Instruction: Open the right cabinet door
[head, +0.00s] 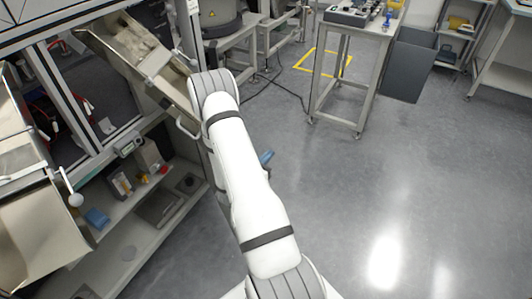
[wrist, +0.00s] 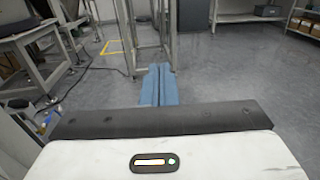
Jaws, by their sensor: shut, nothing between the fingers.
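A cabinet-like cell (head: 150,215) with a metal frame and open lower shelves stands at the left of the head view. A pale curved handle (head: 183,130) sits by its right upright, left of my arm. I cannot clearly tell which panel is the right cabinet door; my arm hides part of that side. My gripper (head: 266,157) shows only as a small blue tip right of my arm, apart from the handle, over the floor. In the wrist view its blue fingers (wrist: 158,85) are together with nothing between them, pointing toward a table frame.
Boxes and small parts lie on the cell's shelves. A metal bin (head: 135,48) juts out above. A wheeled table (head: 345,55) stands ahead, with a grey box (head: 408,65) beside it. A cable runs over the floor. Grey floor (head: 420,180) is clear at the right.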

